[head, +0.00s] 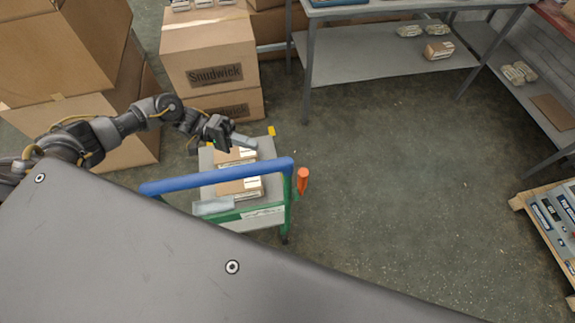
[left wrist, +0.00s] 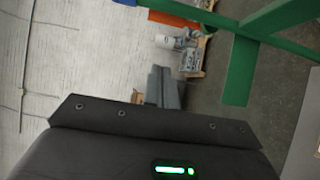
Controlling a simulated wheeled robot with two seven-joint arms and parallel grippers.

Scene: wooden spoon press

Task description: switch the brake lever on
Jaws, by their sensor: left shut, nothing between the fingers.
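The orange brake lever (head: 302,180) sticks up beside the right green post of a small cart, just outside the right end of its blue handle bar (head: 215,177). My left gripper (head: 248,141) is over the cart's far part, beyond the handle bar, and to the left of the lever, clearly apart from it. Its fingers are shut and empty, pointing right. In the left wrist view the grey fingers (left wrist: 167,88) stand close together, and the cart's green frame (left wrist: 240,65) is at the right. An orange patch at that view's top edge cannot be identified. My right gripper is not in view.
The cart's bed (head: 206,158) holds small cardboard boxes (head: 240,187). Large cardboard boxes (head: 208,60) stand behind and left. A metal table (head: 385,75) is at the back, a pallet (head: 540,215) at the right. The floor right of the lever is clear.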

